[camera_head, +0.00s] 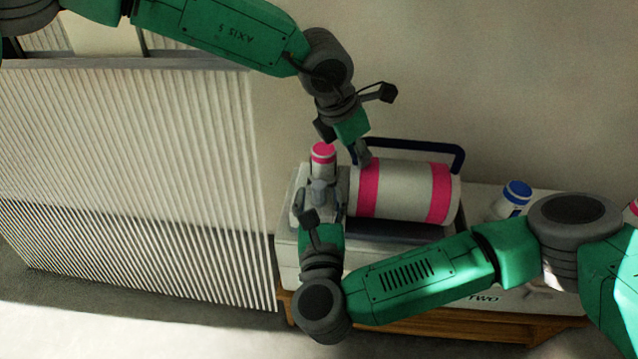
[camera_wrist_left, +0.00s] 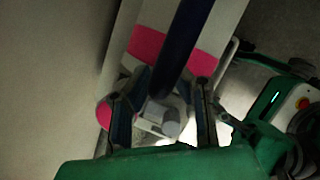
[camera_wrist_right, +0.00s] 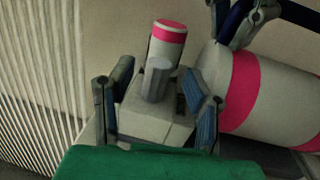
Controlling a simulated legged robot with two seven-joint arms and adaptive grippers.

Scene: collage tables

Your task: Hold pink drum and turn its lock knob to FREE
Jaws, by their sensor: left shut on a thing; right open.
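The drum (camera_head: 400,190) is a white cylinder with pink bands, lying on its side. It has a dark blue handle bar (camera_head: 415,145). My left gripper (camera_head: 360,155) is shut on the handle at the drum's left end; the bar (camera_wrist_left: 185,45) passes between its fingers in the left wrist view. A grey knob (camera_wrist_right: 157,78) stands on a pale block (camera_wrist_right: 150,120) beside the drum. My right gripper (camera_wrist_right: 160,100) is open, with one finger on each side of the knob and gaps between. No FREE mark is readable.
A small white cylinder with a pink top (camera_head: 322,154) stands just behind the knob. A blue-capped one (camera_head: 516,192) stands to the right of the drum. A ribbed pale panel (camera_head: 140,170) stands on the left. A plain wall is behind.

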